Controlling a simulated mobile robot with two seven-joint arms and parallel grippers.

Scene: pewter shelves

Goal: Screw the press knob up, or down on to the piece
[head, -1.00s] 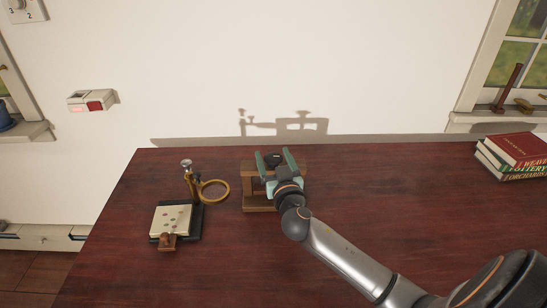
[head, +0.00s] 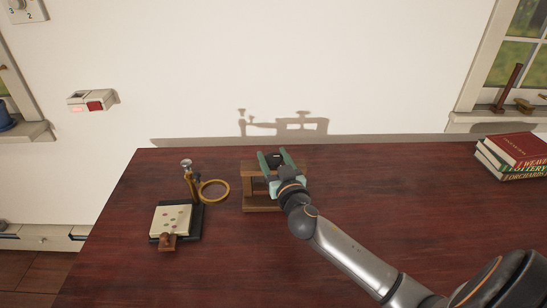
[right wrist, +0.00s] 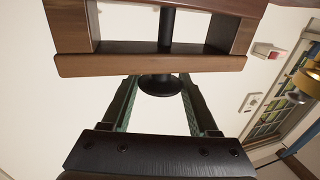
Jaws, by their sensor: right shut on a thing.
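The press is a small brown wooden frame (head: 260,208) standing at the back middle of the table. In the right wrist view its bar (right wrist: 110,66) lies across the top, with a dark screw shaft (right wrist: 167,28) through the frame opening. The round black knob (right wrist: 160,86) is at the end of the shaft, between my fingers. My right gripper (head: 273,154) reaches over the press with its green fingers on either side of the knob, shut on it. The knob is small and dark in the head view (head: 277,157). My left gripper is not in view.
Books (head: 512,157) are stacked at the right back. The wall is close behind the press. The table front is clear.

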